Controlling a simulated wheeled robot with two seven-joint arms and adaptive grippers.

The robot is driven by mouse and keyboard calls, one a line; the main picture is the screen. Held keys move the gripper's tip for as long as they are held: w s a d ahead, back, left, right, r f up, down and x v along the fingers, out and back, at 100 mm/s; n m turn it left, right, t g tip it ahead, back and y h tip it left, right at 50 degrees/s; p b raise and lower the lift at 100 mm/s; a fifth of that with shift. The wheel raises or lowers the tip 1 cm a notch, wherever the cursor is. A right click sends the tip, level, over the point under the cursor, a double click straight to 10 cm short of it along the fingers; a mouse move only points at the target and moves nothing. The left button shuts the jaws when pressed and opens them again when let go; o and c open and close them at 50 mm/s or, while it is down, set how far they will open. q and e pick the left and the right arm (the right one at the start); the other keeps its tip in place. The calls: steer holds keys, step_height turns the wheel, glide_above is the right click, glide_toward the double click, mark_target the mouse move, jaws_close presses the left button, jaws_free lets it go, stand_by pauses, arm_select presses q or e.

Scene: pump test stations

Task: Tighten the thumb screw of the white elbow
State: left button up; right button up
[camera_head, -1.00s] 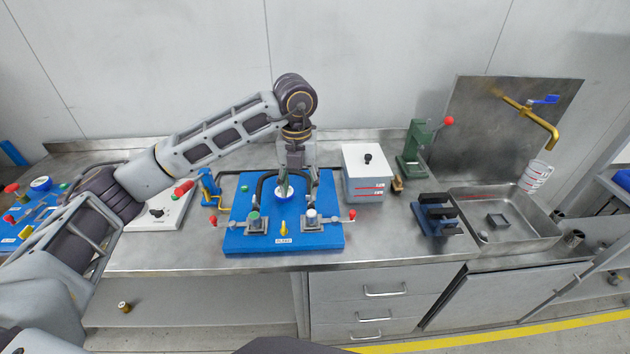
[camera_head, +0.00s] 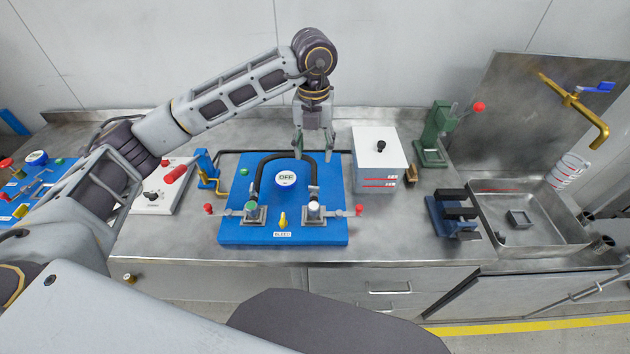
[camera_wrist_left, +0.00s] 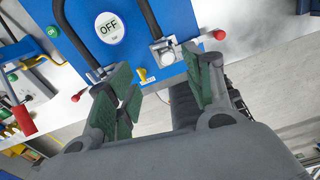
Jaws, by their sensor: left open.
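The white elbow (camera_head: 314,207) sits on the right half of the blue pump board (camera_head: 230,232), on a grey clamp block. A short lever with a red ball (camera_head: 359,210) reaches out to its right. The white elbow (camera_wrist_left: 163,50) also shows in the left wrist view, beyond the fingers. Its thumb screw is too small to tell apart. My left gripper (camera_head: 313,152) is open and empty, above the back right part of the board, behind the elbow and apart from it. Its green-padded fingers (camera_wrist_left: 165,88) stand wide apart in the wrist view. My right gripper is not in view.
The green-capped elbow (camera_head: 251,208) stands left on the same board. A round dial reading OFF (camera_head: 286,179) and a yellow bleed valve (camera_head: 283,220) lie between. Black hoses arch behind. A white box (camera_head: 380,160) stands close right of the board, with a blue stand (camera_head: 452,215) further right.

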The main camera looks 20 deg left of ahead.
mark_target(314, 187)
arm_select(q)
step_height(314, 187, down, 14)
steer(key=shift+r+p, duration=0.15)
steer(key=shift+p, duration=0.9)
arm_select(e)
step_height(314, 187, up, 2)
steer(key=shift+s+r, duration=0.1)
arm_select(q)
steer(key=c, duration=1)
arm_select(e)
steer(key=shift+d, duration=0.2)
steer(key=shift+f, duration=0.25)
